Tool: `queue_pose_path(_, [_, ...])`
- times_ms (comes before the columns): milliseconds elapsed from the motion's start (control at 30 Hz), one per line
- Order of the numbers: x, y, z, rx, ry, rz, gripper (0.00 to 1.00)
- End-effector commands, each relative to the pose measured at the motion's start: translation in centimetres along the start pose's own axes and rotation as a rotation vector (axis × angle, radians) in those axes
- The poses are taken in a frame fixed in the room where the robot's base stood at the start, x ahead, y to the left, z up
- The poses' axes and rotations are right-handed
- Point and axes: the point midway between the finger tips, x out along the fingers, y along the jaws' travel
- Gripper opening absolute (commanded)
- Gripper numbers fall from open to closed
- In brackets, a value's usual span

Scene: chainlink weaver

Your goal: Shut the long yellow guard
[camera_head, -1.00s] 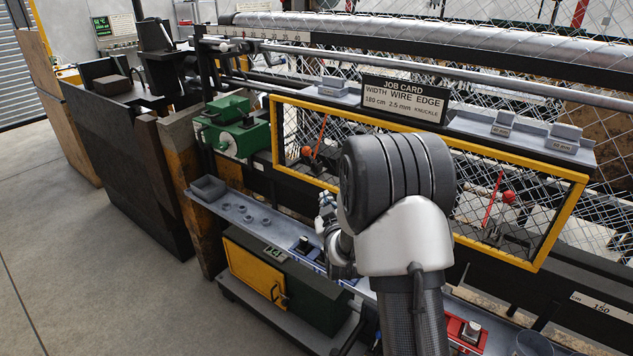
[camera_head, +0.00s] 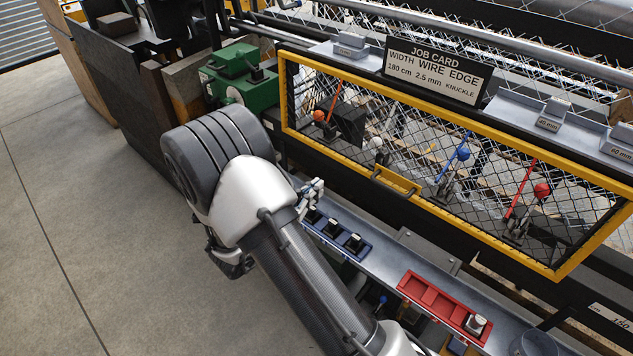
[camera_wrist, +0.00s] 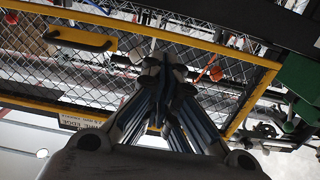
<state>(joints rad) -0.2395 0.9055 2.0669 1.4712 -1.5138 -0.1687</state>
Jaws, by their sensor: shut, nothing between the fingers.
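The long yellow guard (camera_head: 470,230) is a yellow-framed wire-mesh panel on the front of the machine, with levers showing through the mesh. It stands steeply, and I cannot tell whether it is fully shut. Its dark handle (camera_head: 396,187) sits on the lower rail; the handle also shows at upper left in the wrist view (camera_wrist: 78,39). My gripper (camera_head: 314,188) is shut and empty, in front of and left of the handle near the guard's lower left, partly hidden by my wrist. In the wrist view my fingertips (camera_wrist: 165,75) overlap the mesh just beyond the yellow rail; contact is unclear.
Below the guard runs a grey shelf (camera_head: 385,262) with dark blocks in a blue tray (camera_head: 338,237) and a red tray (camera_head: 440,305). A green unit (camera_head: 240,75) stands left of the guard. The job card (camera_head: 437,72) stands above it. Open floor lies at left.

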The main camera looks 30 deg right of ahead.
Motion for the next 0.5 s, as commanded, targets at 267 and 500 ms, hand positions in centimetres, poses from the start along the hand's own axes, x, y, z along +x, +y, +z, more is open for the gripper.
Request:
queue_pose_path(267, [6.2, 0.1, 0.1, 0.002, 0.000, 0.006, 0.00])
queue_pose_path(500, [10.3, 0.1, 0.1, 0.001, -0.001, 0.003, 0.00])
